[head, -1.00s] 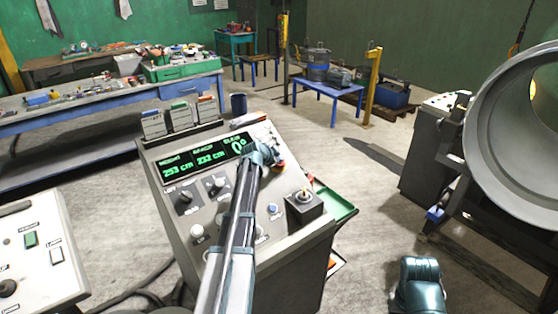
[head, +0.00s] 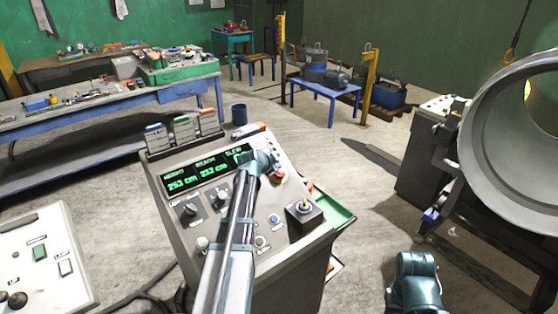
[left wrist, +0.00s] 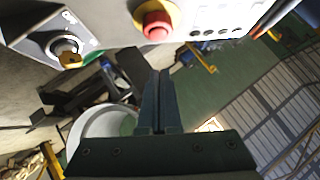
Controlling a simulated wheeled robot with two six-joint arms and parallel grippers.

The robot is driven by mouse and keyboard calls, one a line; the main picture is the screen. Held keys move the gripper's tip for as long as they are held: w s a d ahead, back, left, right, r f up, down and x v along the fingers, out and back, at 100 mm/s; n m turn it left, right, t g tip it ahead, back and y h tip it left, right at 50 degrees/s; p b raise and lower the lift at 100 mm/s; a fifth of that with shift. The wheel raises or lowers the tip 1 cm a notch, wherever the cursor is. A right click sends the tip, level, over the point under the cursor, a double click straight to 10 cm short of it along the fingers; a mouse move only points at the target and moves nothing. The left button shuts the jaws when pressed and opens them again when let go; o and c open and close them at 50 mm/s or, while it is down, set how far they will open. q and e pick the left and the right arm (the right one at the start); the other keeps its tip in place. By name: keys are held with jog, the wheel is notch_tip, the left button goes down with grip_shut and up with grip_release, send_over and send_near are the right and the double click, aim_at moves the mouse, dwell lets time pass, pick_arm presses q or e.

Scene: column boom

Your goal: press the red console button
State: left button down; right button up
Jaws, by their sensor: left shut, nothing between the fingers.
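The red console button (head: 281,177) sits on a yellow base at the right side of the sloped grey console (head: 290,247). In the left wrist view the red button (left wrist: 157,27) is at the top, just beyond the fingertips. My left gripper (left wrist: 160,73) is shut and empty, with a visible gap between its tips and the button in that picture. In the head view my left gripper (head: 268,160) is above the console, beside the button, its fingers hard to make out.
A joystick (head: 305,210) on a black box stands near the console's right edge. Knobs and a blue button (head: 274,218) lie below the display (head: 205,172). A large grey cylinder (head: 510,140) is at right. A second panel (head: 45,260) stands at left.

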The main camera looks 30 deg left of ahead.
pick_arm(q)
jog(key=p+v, duration=0.1)
jog(key=v, duration=0.3)
jog(key=shift+s+r+p, duration=0.15)
jog(key=shift+p, duration=0.15)
pick_arm(e)
notch_tip(320, 180, up, 3)
jog(key=shift+f, duration=0.2)
pick_arm(q)
jog(key=shift+d, duration=0.1)
